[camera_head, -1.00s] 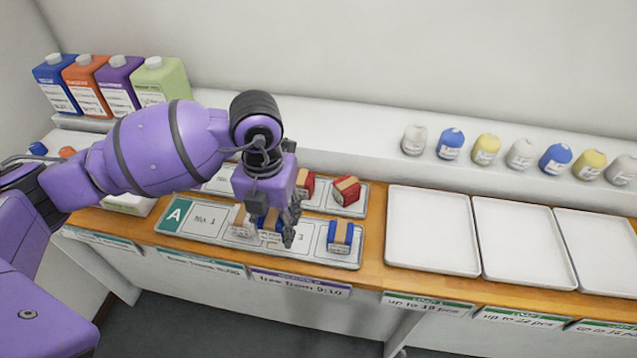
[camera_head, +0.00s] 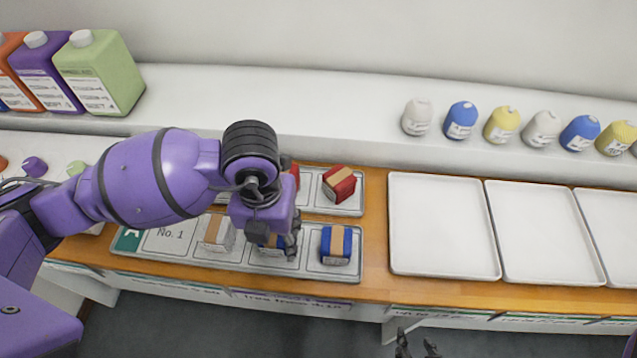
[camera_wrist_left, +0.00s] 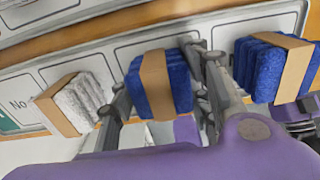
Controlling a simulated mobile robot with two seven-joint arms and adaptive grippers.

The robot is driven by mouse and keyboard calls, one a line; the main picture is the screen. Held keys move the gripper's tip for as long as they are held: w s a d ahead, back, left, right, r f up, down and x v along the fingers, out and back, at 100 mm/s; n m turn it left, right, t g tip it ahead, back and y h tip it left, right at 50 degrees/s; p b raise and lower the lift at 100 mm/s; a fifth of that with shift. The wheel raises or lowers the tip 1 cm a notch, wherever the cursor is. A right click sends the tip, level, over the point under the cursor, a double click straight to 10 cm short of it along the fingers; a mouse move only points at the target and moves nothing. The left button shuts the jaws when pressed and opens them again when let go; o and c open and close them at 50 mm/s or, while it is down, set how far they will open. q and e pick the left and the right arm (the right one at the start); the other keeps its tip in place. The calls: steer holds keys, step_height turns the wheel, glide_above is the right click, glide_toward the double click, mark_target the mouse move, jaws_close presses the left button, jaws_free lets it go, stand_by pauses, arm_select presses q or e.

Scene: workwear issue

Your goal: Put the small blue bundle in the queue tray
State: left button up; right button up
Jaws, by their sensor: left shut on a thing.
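My left gripper (camera_head: 278,243) is shut on a blue bundle with a tan band (camera_wrist_left: 160,84), its fingers on either side. It is at the third slot of the front tray marked A (camera_head: 190,254); I cannot tell whether the bundle rests on the tray. In the head view the gripper hides much of it. A second blue bundle (camera_head: 336,245) sits in the slot to its right and looks bigger in the left wrist view (camera_wrist_left: 272,68). A white bundle (camera_head: 216,233) sits to the left. My right gripper (camera_head: 417,344), partly cut off at the bottom edge, looks open and empty.
Behind tray A, another slotted tray (camera_head: 317,200) holds red bundles (camera_head: 339,184). Several empty white trays (camera_head: 445,225) lie to the right.

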arm_select(q)
steer(key=shift+s+d+r, duration=0.1)
steer(key=shift+s, duration=0.25)
steer(key=o, duration=1.3)
steer(key=shift+w, duration=0.1)
step_height(320, 180, up, 12)
steer(key=shift+r+p, duration=0.1)
steer(key=shift+p, duration=0.5)
